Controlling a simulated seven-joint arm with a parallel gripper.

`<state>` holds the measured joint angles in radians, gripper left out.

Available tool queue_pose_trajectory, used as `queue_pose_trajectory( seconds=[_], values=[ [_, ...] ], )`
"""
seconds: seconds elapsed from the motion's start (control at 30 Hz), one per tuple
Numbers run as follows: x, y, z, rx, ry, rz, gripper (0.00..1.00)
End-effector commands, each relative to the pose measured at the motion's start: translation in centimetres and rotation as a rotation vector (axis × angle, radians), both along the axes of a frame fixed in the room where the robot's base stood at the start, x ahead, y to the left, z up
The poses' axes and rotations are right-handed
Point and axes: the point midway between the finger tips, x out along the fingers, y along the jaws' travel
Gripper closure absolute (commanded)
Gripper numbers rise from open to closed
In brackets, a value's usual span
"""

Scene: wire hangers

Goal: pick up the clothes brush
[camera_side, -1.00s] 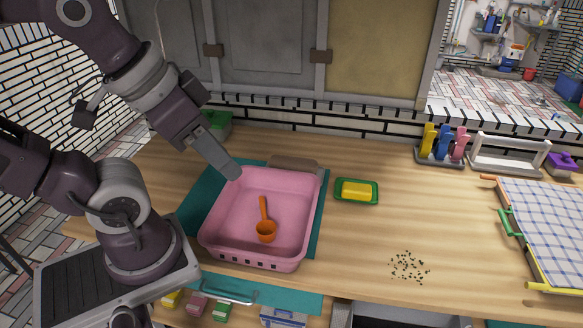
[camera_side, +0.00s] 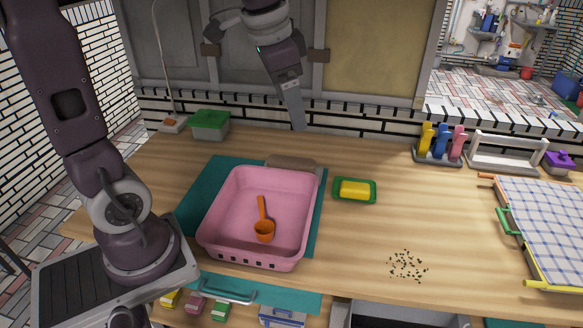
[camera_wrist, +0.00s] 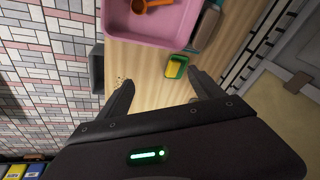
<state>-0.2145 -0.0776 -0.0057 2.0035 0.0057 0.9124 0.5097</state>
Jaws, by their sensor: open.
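A long, rounded grey-brown object (camera_side: 296,164), which looks like the clothes brush, lies behind the pink tub against its back edge; the tub hides part of it. It also shows in the wrist view (camera_wrist: 206,29), at the top right beside the tub. My gripper (camera_side: 299,128) points down in the air near the back wall, above and apart from the brush. In the wrist view my gripper (camera_wrist: 163,88) is open, with nothing between its fingers but countertop below.
The pink tub (camera_side: 225,205) holds an orange ladle (camera_side: 264,230) and stands on a teal mat (camera_side: 195,195). A yellow sponge (camera_side: 354,190) sits in a green dish (camera_side: 337,197). A green-lidded box (camera_side: 210,120) stands back left. The counter right of the dish is mostly clear.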

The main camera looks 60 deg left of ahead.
Motion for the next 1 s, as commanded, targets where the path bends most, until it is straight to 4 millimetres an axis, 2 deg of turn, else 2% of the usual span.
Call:
queue_pose_trajectory(
  seconds=[0.03,0.1,0.17,0.2,0.3,0.4,0.5,0.57,0.77,0.9,1.0],
  values=[
    [3.3,2.4,-1.8,0.014,0.054,-0.043,0.24],
    [7.4,5.9,-4.8,0.031,0.116,-0.125,0.24],
    [10.2,9.1,-8.3,0.036,0.166,-0.197,0.24],
    [11.7,11.3,-10.8,0.036,0.196,-0.245,0.24],
    [13.9,15.8,-17.1,0.026,0.255,-0.35,0.24],
    [14.5,18.7,-21.9,0.013,0.288,-0.426,0.24],
    [14.6,20.0,-24.4,0.006,0.303,-0.467,0.24],
    [14.6,20.3,-25.3,0.004,0.307,-0.477,0.24],
    [14.2,20.3,-28.2,0.002,0.309,-0.479,0.24],
    [13.8,20.3,-30.9,0.002,0.309,-0.479,0.24],
    [13.9,20.3,-31.9,0.003,0.308,-0.478,0.24]
  ],
)
